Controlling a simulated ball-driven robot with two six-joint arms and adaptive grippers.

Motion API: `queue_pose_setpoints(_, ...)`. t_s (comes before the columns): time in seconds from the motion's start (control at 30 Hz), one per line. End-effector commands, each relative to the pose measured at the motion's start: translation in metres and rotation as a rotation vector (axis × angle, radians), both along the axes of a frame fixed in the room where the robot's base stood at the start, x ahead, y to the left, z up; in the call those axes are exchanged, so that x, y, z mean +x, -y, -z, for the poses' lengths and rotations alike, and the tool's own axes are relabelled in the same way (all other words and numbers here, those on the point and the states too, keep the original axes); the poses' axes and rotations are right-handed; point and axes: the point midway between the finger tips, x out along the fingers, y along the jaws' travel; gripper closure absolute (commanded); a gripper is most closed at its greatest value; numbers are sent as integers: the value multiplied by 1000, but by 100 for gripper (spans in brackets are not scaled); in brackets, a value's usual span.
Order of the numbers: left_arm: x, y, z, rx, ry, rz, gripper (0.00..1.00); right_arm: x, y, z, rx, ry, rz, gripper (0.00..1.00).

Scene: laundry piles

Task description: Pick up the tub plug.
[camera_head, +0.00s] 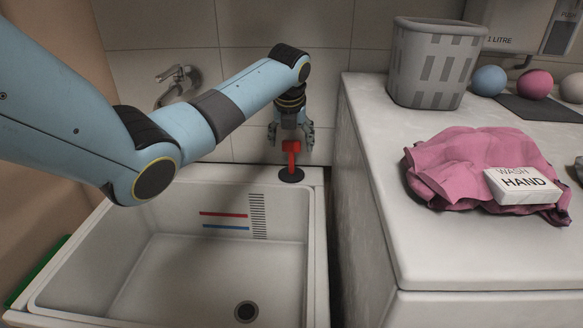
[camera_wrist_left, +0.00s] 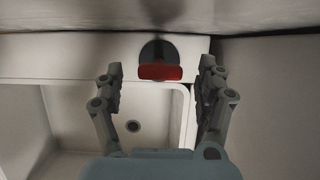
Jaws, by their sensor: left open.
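The tub plug (camera_head: 291,162) has a red T-shaped handle on a round black base and stands upright on the back right ledge of the white tub (camera_head: 317,240). In the left wrist view the plug (camera_wrist_left: 160,72) shows from above, between and beyond the two fingers. My left gripper (camera_head: 291,135) is above the plug, pointing down, with its fingers apart and nothing between them held. It also shows open in the left wrist view (camera_wrist_left: 161,80). Whether the fingertips are level with the handle is hard to tell. My right gripper is not in view.
The tub's drain hole (camera_head: 246,311) is uncovered. A tap (camera_head: 177,82) is on the tiled wall behind.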

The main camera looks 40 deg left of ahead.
Motion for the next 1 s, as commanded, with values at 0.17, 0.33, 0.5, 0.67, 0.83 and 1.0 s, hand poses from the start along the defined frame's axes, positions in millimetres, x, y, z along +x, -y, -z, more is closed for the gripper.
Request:
queue_pose_setpoints(0.17,0,0,0,0,1,0,27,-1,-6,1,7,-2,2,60)
queue_pose_setpoints(0.33,0,0,0,0,1,0,48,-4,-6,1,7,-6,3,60)
queue_pose_setpoints(0.5,0,0,0,0,1,0,70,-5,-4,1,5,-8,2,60)
queue_pose_setpoints(0.67,0,0,0,-1,1,0,91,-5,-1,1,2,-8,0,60)
queue_pose_setpoints(0.83,0,0,-1,0,1,0,100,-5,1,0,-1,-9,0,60)
queue_pose_setpoints(1.0,0,0,-1,0,1,0,100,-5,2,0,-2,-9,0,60)
